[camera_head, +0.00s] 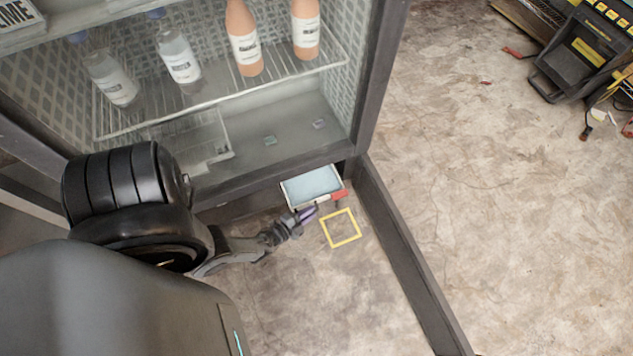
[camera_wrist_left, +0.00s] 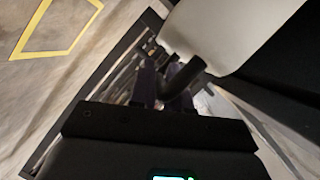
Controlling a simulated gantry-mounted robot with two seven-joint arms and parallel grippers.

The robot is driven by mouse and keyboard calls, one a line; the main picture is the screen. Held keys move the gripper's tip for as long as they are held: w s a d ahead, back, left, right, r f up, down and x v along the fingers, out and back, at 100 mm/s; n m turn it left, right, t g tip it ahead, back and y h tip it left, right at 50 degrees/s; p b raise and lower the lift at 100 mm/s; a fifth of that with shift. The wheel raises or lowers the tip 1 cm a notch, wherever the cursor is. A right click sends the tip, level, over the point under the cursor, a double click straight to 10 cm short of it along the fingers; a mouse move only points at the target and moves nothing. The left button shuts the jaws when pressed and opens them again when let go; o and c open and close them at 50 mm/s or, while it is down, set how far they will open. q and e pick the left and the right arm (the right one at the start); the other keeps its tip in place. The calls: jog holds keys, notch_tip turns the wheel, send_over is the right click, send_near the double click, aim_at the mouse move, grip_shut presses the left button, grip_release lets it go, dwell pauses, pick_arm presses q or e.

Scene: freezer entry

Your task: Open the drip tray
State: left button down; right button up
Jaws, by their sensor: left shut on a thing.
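The drip tray (camera_head: 312,185) is a shallow white-rimmed tray with a pale blue inside and a red patch at its front right corner. It sticks out from the base below the freezer cabinet, its inside visible. My left gripper (camera_head: 308,214) is at the tray's front edge. In the left wrist view the tray (camera_wrist_left: 220,35) is a pale block with a dark curved handle (camera_wrist_left: 186,78). The left gripper's fingers (camera_wrist_left: 163,82) are shut on this handle. The right gripper is in no view.
The open freezer cabinet (camera_head: 235,180) stands above, with several bottles on a wire shelf (camera_head: 230,95). A yellow square (camera_head: 341,228) marks the floor in front of the tray. A dark door edge (camera_head: 405,250) runs along the right. Tools lie far right.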

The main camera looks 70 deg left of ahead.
pick_arm(q)
jog(key=d, duration=0.3)
jog(key=shift+w+d+r, duration=0.1)
jog(key=shift+d, duration=0.1)
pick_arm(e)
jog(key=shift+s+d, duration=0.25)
pick_arm(q)
jog(key=c, duration=1.4)
grip_release()
jog(key=shift+w, duration=0.1)
jog(key=shift+c, duration=0.2)
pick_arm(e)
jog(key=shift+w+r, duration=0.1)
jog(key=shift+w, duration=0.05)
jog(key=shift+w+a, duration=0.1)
pick_arm(q)
jog(key=p+v, duration=0.3)
jog(key=v, duration=0.7)
jog(key=shift+s+d, duration=0.2)
jog(key=shift+s, duration=0.15)
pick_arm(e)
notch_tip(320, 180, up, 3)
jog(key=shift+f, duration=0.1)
